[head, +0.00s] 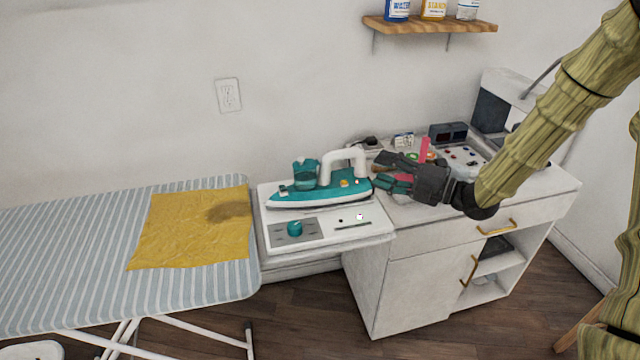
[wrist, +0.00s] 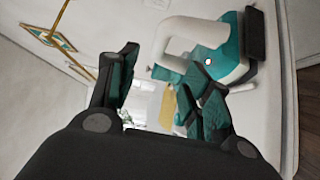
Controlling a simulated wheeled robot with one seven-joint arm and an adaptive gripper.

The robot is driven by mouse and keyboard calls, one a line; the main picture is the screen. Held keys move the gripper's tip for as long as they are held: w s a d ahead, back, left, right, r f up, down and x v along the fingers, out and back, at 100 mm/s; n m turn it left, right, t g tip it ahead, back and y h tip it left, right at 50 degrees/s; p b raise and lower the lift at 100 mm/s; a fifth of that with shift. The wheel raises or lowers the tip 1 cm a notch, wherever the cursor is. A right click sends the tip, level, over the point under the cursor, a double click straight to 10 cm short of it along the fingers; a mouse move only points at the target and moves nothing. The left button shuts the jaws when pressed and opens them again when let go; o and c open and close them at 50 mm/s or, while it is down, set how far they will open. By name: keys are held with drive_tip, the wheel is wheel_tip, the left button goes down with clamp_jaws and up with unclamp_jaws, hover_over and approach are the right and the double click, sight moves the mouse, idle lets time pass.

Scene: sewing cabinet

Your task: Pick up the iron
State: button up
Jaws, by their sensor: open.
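The iron (head: 318,190) is teal and white and stands on a white station with a knob, between the ironing board and the cabinet. Its white handle (head: 345,163) is on its right part, nearest my gripper. My gripper (head: 385,172) is open and empty, just to the right of the iron, above the left end of the cabinet top. In the wrist view, the iron (wrist: 228,62) fills the upper right, beyond the fingers and off to their right. The open fingers (wrist: 158,100) do not enclose the handle there. Whether a finger touches the iron I cannot tell.
The ironing board (head: 75,230) with a stained yellow cloth (head: 185,238) is at the left. The white cabinet (head: 425,265) carries sewing items and a sewing machine (head: 505,100) behind my gripper. A wooden shelf (head: 430,25) with bottles hangs above.

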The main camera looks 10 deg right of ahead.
sight(345, 156)
drive_tip(key=p+x, duration=0.1)
drive_tip(key=x, duration=0.4)
drive_tip(key=shift+w+a+r, duration=0.1)
drive_tip(key=shift+w+a, duration=0.1)
drive_tip(key=shift+w, duration=0.1)
drive_tip(key=shift+w+a+r+p, duration=0.1)
drive_tip(key=shift+w+a+p, duration=0.15)
drive_tip(key=shift+a+p, duration=0.1)
drive_tip(key=shift+p+x, duration=0.7)
drive_tip(key=shift+x, duration=1.45)
clamp_jaws()
drive_tip(key=shift+w, duration=0.1)
